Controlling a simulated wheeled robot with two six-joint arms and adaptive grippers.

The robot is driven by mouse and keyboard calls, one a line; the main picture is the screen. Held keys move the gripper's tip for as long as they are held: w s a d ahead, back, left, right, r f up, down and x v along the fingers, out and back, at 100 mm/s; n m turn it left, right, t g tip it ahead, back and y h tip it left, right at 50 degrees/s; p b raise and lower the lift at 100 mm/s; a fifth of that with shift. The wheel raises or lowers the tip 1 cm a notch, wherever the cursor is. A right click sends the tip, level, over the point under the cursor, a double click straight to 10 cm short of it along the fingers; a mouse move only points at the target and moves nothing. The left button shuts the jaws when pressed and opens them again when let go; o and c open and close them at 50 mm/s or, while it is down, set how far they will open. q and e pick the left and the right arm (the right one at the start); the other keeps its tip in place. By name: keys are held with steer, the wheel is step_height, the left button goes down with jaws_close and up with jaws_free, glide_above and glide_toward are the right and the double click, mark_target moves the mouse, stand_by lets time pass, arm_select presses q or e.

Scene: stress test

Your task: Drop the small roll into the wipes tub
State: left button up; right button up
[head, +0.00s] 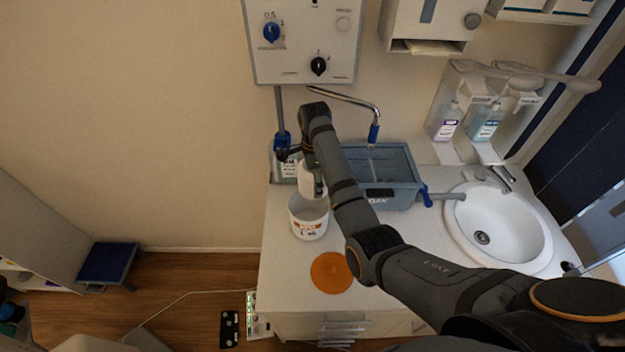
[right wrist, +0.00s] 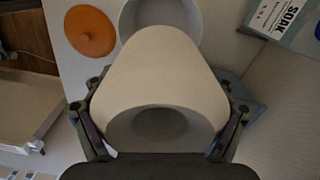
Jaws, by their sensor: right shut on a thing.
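The small roll (head: 306,178) is white with a hollow core. It also shows large in the right wrist view (right wrist: 158,70), with its open end facing the camera. My right gripper (head: 313,172) is shut on the roll, a finger on each side of it in the right wrist view (right wrist: 160,125). The wipes tub (head: 309,229) is white, round and open, with a printed label, and stands upright on the counter. The roll is held at the tub's back rim in the head view, partly overlapping it. In the right wrist view the roll hides much of the tub (right wrist: 193,18). My left gripper is not in view.
An orange round lid (head: 331,273) lies in front of the tub. A grey-blue soak basin (head: 400,193) stands to the right under the tap, with the white sink (head: 505,235) beyond it. A wall panel with knobs (head: 300,60) is above the counter.

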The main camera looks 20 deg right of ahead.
steer(key=shift+s+d+f, duration=0.1)
steer(key=shift+s+f, duration=0.1)
steer(key=shift+f, duration=0.15)
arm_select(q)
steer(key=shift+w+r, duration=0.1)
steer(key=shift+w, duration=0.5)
arm_select(e)
step_height(320, 180, down, 5)
steer(key=shift+w+f, duration=0.1)
steer(key=shift+w, duration=0.05)
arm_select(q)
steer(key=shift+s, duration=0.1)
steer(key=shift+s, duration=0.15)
arm_select(e)
steer(key=o, duration=1.1)
